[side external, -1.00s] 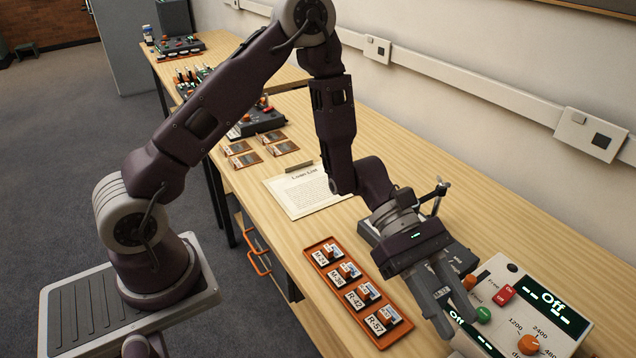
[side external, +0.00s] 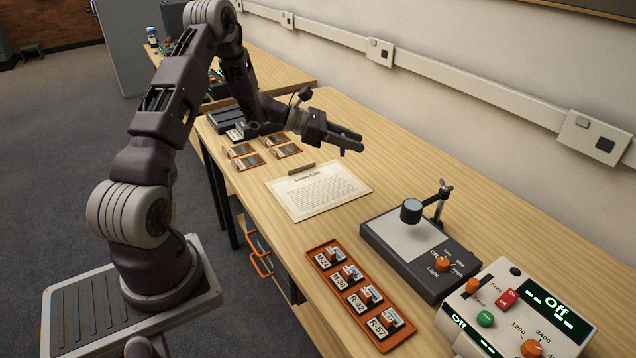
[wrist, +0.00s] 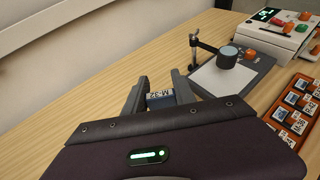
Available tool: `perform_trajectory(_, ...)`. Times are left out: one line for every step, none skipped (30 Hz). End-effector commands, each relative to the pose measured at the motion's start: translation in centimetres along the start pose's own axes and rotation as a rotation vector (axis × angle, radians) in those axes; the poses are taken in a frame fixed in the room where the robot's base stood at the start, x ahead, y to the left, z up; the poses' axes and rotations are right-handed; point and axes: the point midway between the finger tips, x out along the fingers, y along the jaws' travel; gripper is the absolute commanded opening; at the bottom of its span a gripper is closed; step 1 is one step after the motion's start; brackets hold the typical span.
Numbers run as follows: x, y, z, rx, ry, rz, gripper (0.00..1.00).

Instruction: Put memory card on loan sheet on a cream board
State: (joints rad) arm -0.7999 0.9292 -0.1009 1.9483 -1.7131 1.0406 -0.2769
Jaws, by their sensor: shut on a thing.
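My gripper (side external: 355,141) is raised above the bench, behind and to the right of the loan sheet. It is shut on a memory card (wrist: 160,99) whose label looks like M-32 in the wrist view, held between the two fingers (wrist: 161,84). In the side view the card cannot be made out. The loan sheet, titled "Loan List", lies on a cream board (side external: 318,192) flat on the bench. A dark clip sits at its far edge. No card lies on it.
An orange tray (side external: 325,277) with several labelled cards stands in front of the grey lamp stand (side external: 400,255). A control panel (side external: 515,310) is at the right. Several small brown-framed items (side external: 248,160) lie beyond the sheet. The bench (side external: 400,180) between sheet and wall is clear.

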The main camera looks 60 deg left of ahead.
Motion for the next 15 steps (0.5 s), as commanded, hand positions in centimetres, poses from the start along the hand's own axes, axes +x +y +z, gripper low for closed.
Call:
perform_trajectory(-1.2, 1.3, -0.4, -0.013, -0.001, 0.033, 0.0)
perform_trajectory(-1.7, 1.9, -0.6, -0.019, -0.002, 0.048, 0.0)
perform_trajectory(-2.5, 2.7, -0.9, -0.028, -0.002, 0.069, 0.0)
perform_trajectory(-3.0, 3.2, -1.1, -0.032, -0.002, 0.082, 0.0)
perform_trajectory(-3.5, 3.7, -1.3, -0.037, -0.002, 0.095, 0.0)
perform_trajectory(-4.2, 4.3, -1.5, -0.043, -0.002, 0.112, 0.0)
perform_trajectory(-4.6, 4.8, -1.7, -0.048, -0.002, 0.123, 0.0)
perform_trajectory(-5.0, 5.1, -1.9, -0.052, -0.002, 0.133, 0.0)
perform_trajectory(-5.6, 5.6, -2.0, -0.057, -0.003, 0.146, 0.0)
perform_trajectory(-6.0, 5.9, -2.2, -0.061, -0.003, 0.156, 0.0)
perform_trajectory(-5.7, 5.9, -2.7, -0.064, -0.003, 0.155, 0.0)
perform_trajectory(-5.3, 5.8, -3.5, -0.064, -0.003, 0.153, 0.0)
perform_trajectory(-5.1, 5.8, -3.9, -0.064, -0.003, 0.152, 0.0)
perform_trajectory(-4.9, 5.8, -4.3, -0.062, -0.003, 0.151, 0.0)
perform_trajectory(-4.7, 5.8, -4.8, -0.063, -0.003, 0.151, 0.0)
